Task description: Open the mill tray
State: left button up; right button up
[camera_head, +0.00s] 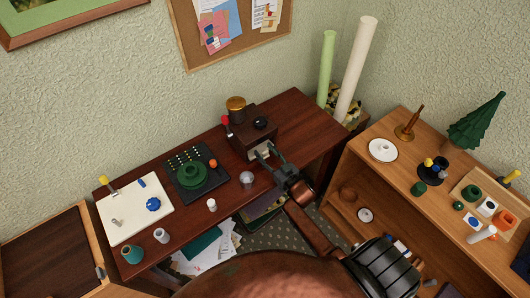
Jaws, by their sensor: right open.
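The mill (243,137) is a dark brown wooden box at the back right of the dark wooden desk (228,205). It has a round black knob on top and a red-knobbed handle at its left. A pale grey piece low on its front, seemingly the tray (252,154), sits close to the box; I cannot tell how far out it is. My right gripper (264,155) is open in front of the mill, its fingertips at or very near that pale piece. Contact cannot be made out. The fingers partly cover the mill's lower front. My left gripper is not in view.
A brass-topped jar (236,107) stands behind the mill. Tall tubes (354,70) stand right of the desk, near a cluttered shelf (400,185).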

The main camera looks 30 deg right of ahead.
jog(key=shift+w, duration=0.1)
jog(key=c, duration=0.7)
grip_shut()
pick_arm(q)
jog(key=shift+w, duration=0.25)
pick_arm(e)
jog(key=shift+a, duration=0.1)
